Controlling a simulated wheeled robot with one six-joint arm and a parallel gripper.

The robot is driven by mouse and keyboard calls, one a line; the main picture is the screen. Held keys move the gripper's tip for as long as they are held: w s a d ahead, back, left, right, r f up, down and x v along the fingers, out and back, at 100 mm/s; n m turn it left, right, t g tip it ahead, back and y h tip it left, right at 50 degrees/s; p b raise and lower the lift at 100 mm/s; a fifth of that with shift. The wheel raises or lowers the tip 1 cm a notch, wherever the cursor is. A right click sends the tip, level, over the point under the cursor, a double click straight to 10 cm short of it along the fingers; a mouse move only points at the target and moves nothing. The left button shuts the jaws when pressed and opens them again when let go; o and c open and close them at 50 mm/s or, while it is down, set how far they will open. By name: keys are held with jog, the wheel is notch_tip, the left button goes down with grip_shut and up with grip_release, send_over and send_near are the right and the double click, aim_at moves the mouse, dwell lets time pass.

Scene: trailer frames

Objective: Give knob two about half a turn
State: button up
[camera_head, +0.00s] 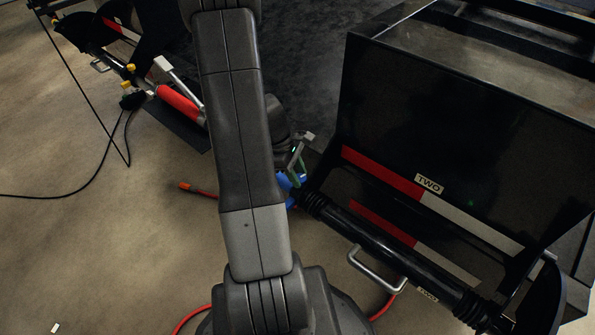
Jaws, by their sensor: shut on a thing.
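My gripper (294,171) is at the left end of the black bar on the right trailer frame, partly behind my arm. It is shut on a blue knob (286,184), of which only parts show beside my arm. A label reading "TWO" (429,184) is on the dark panel of this frame, above the bar. I take the blue knob to be knob two from this label. The knob's turn angle cannot be told.
The black bar (372,236) with a metal handle (376,270) runs down to the right. Another trailer frame with a red cylinder (179,104) stands at the upper left. A red hose with an orange end (186,187) and a black cable (98,168) lie on the floor.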

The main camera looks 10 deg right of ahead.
jog(key=m+g+y+p, duration=0.1)
jog(key=m+p, duration=0.1)
jog(key=m, duration=0.1)
jog(key=shift+w+d+r+m, duration=0.1)
jog(key=shift+m, duration=0.3)
jog(key=shift+m+g+y+p, duration=0.3)
jog(key=shift+m+p, duration=0.3)
jog(key=shift+m, duration=0.3)
jog(key=o, duration=1)
jog(key=p+v, duration=0.3)
jog(key=v, duration=1)
jog(key=shift+w+r+p, duration=0.15)
jog(key=shift+r+p, duration=0.15)
jog(key=shift+p, duration=0.1)
